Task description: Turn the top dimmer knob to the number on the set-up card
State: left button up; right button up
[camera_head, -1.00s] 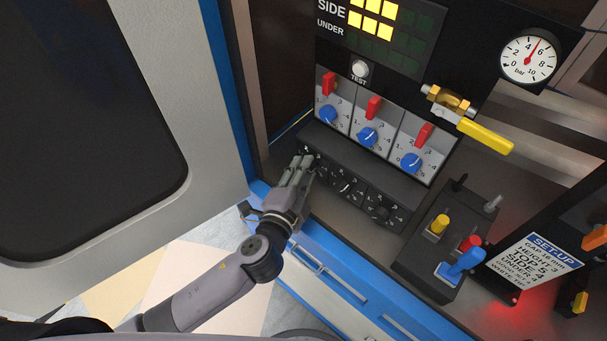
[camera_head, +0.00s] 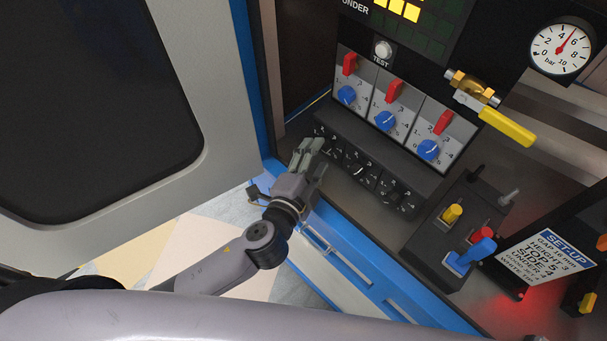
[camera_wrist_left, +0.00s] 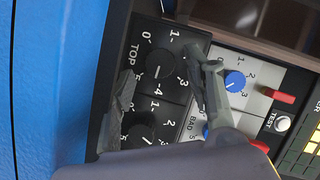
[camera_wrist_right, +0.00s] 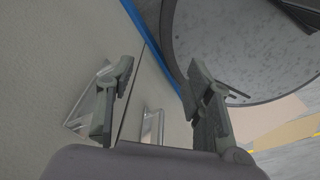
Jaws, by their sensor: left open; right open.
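The set-up card (camera_head: 543,262) at the right of the head view reads TOP 5. The top dimmer knob (camera_wrist_left: 160,64) is black, on a black plate marked TOP with white numbers around it. I cannot make out its pointer setting. My left gripper (camera_wrist_left: 160,78) is open, its fingers on either side of this knob in the left wrist view; contact is unclear. In the head view my left gripper (camera_head: 313,148) partly covers the left end of the black dial row (camera_head: 384,184). My right gripper (camera_wrist_right: 160,70) is open and empty, away from the panel.
Blue knobs (camera_head: 385,120) with red switches sit just above the black dials. A yellow-handled valve (camera_head: 507,128) and a joystick box (camera_head: 462,225) stand to the right. The right wrist view shows cabinet handles (camera_wrist_right: 152,126) and a round grey surface (camera_wrist_right: 245,45).

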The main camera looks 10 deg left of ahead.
pick_arm(q)
jog(key=v, duration=1)
pick_arm(e)
jog(key=shift+a, duration=0.1)
